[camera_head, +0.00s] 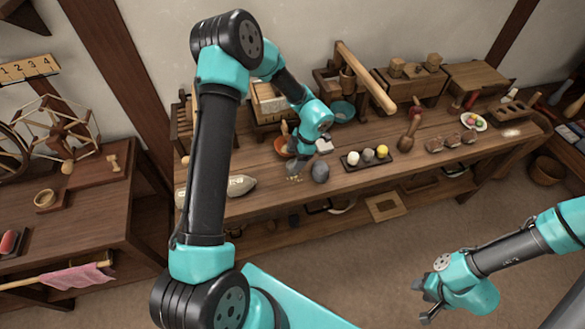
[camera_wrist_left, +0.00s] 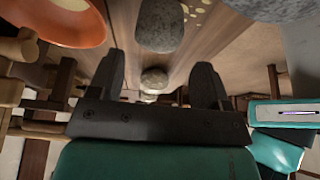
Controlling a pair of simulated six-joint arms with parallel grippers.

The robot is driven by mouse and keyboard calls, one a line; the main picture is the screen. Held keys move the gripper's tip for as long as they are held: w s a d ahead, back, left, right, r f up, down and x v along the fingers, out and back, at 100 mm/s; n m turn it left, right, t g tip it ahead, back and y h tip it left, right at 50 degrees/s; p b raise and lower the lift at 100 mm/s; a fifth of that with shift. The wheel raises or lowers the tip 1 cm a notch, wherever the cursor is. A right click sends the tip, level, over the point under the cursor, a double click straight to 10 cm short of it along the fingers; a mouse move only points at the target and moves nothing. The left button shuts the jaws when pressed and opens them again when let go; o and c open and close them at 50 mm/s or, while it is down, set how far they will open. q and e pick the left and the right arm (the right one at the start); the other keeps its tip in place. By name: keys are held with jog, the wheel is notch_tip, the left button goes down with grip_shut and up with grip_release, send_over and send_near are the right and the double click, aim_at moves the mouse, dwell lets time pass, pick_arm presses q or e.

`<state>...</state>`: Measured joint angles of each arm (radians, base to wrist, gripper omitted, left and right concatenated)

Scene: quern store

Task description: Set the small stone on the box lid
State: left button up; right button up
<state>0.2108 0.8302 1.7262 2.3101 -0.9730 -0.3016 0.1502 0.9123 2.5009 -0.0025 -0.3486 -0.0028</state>
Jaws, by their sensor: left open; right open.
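A dark grey rounded stone (camera_head: 320,172) lies near the front edge of the long bench, just right of my left gripper (camera_head: 298,166). It also shows in the left wrist view (camera_wrist_left: 160,25), beyond the fingertips and not between them. In that view my left gripper (camera_wrist_left: 158,75) is open; a pale rounded thing (camera_wrist_left: 154,78) shows in the gap, farther off, and I cannot tell what it is. A wooden box with a flat lid (camera_head: 483,74) stands at the back right of the bench. My right gripper (camera_head: 424,300) is open and empty, in front of the bench.
An orange bowl (camera_head: 282,147) stands close behind my left gripper. A dark tray (camera_head: 350,168) with white, grey and yellow balls is right of the stone. Pale sacks (camera_head: 241,185) lie to the left. A wooden beam (camera_head: 366,80) slants up behind the tray.

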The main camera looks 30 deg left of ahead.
aim_at(292, 164)
pick_arm(q)
jog(key=shift+s+a+f, duration=0.15)
jog(key=shift+f, duration=0.4)
jog(key=shift+f, duration=0.1)
jog(key=shift+w+x, duration=0.15)
jog(key=shift+x, duration=1.1)
jog(key=shift+w+x, duration=0.1)
jog(key=shift+x, duration=1.15)
jog(key=shift+f, duration=0.1)
jog(key=shift+c, duration=0.5)
jog(key=c, duration=0.8)
jog(key=shift+c, duration=0.2)
